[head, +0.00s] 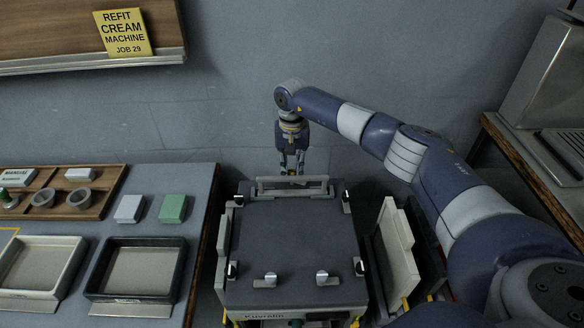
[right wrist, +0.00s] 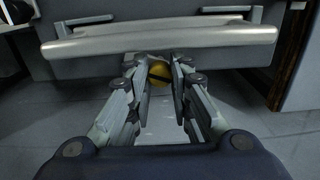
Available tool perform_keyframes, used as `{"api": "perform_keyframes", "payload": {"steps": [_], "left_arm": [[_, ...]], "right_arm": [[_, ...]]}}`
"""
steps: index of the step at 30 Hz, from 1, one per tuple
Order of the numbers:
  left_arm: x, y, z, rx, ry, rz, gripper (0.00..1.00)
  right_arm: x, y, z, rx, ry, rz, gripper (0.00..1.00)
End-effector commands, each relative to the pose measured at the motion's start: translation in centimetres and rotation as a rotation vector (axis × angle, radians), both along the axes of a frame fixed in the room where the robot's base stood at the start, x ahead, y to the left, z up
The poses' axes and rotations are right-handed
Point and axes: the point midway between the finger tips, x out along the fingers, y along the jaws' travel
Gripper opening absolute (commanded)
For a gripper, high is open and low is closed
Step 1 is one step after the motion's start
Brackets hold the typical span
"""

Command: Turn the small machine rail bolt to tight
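The small machine (head: 292,240) is a dark-topped box with pale clips around its edges. Its rail (head: 292,184) runs along the back edge, and a pale bar also shows in the right wrist view (right wrist: 160,42). The bolt (right wrist: 159,74) is a round yellow head with a dark line across it, below that bar; the head view does not show it. My right gripper (head: 291,168) points down just behind the rail. In the right wrist view its fingers (right wrist: 160,80) are drawn in, one on each side of the bolt, with little or no gap. My left gripper is out of view.
A pale upright panel (head: 397,250) stands right of the machine. A side table (head: 190,215) at the left holds trays, small bowls and blocks. A counter with a metal appliance (head: 545,85) is at the far right. A wall board with a yellow note (head: 123,32) hangs above left.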

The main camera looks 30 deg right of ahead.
Motion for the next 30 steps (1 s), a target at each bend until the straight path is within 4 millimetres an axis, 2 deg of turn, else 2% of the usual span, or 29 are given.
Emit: {"api": "perform_keyframes", "payload": {"steps": [8, 21, 30], "left_arm": [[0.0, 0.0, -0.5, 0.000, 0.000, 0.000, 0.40], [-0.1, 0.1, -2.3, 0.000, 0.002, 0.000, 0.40], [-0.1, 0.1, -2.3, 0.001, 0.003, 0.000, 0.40]], "right_arm": [[0.0, 0.0, -0.1, 0.000, -0.001, -0.037, 0.00], [0.0, 0.0, 0.0, -0.001, -0.001, -0.369, 0.00], [0.0, 0.0, 0.1, -0.001, -0.001, -0.399, 0.00]]}}
